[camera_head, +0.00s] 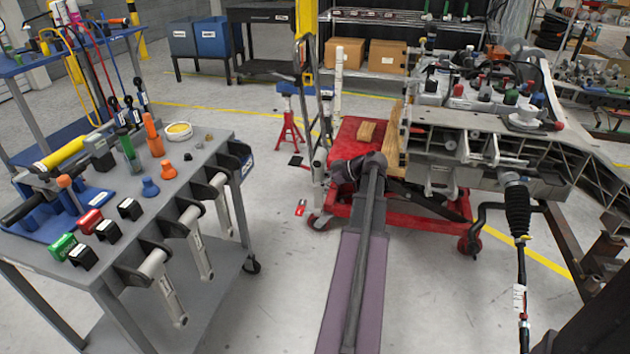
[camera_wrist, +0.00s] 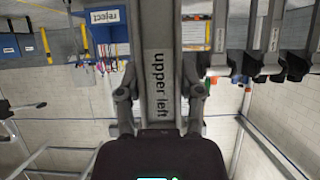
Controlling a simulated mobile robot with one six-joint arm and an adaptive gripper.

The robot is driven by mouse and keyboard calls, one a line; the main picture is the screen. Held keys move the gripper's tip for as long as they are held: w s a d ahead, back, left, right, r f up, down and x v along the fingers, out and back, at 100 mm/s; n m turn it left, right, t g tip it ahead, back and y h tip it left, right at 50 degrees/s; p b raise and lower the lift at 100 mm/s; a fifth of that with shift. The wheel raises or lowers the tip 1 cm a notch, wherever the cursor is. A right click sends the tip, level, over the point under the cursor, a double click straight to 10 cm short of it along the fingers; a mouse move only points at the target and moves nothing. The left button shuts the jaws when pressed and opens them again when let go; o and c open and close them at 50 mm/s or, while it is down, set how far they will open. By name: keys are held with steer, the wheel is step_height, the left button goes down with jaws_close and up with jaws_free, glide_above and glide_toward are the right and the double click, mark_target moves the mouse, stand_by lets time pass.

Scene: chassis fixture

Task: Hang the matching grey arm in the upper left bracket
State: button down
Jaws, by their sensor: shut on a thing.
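A grey arm (camera_wrist: 162,70) with dark "upper left" lettering fills the middle of the wrist view. My gripper (camera_wrist: 160,105) is shut on it, with one finger on each side. In the head view my arm reaches toward the chassis fixture (camera_head: 470,120), and my wrist hides the gripper and much of the held arm. Three grey arms (camera_head: 195,245) hang from black holders along the grey cart's right side. I cannot tell which part of the fixture is the upper left bracket, nor see the held arm touching it.
The grey cart (camera_head: 215,140) stands at left with tools and coloured parts on top. A red wheeled lift (camera_head: 350,132) is under the fixture. A black ribbed boot (camera_head: 517,210) hangs at its right. In the wrist view, black holders with bars (camera_wrist: 265,60) stand at right.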

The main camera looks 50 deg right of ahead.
steer(key=shift+s+d, duration=0.2)
steer(key=shift+s, duration=0.35)
steer(key=shift+r, duration=0.15)
step_height(320, 180, up, 48)
steer(key=p, duration=4.8)
steer(key=shift+s+d, duration=0.1)
steer(key=shift+d, duration=0.05)
